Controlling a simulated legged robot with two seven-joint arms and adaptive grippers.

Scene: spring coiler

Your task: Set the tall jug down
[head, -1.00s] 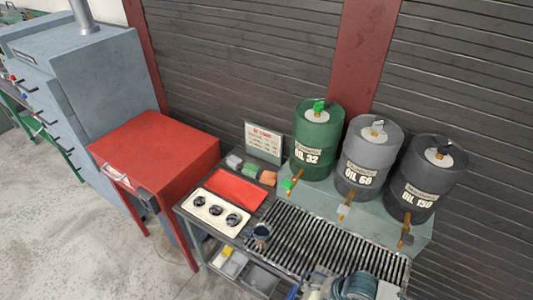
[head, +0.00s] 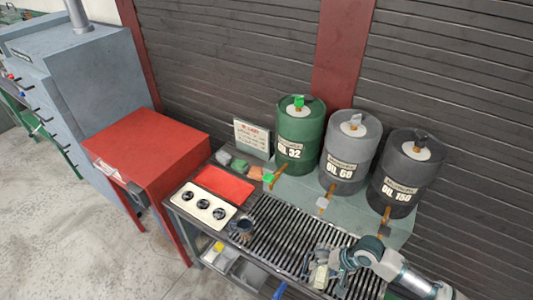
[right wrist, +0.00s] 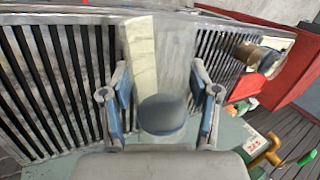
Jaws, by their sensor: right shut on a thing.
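My right gripper (head: 334,260) is over the right part of the slatted grate (head: 285,233) on the bench. It is shut on the tall jug, a pale cream and grey body (head: 319,274) mostly hidden by the gripper in the head view. In the right wrist view the jug (right wrist: 142,55) stands between the two blue-padded fingers (right wrist: 164,98), with the grate slats behind it. I cannot tell whether its base touches the grate. My left gripper is not in view.
A small dark jug (head: 243,226) stands at the grate's left end. Green (head: 301,135), grey (head: 350,152) and black (head: 403,174) oil drums with taps line the back. A red tray (head: 224,185) and a panel with three black discs (head: 204,207) lie left. Mid-grate is clear.

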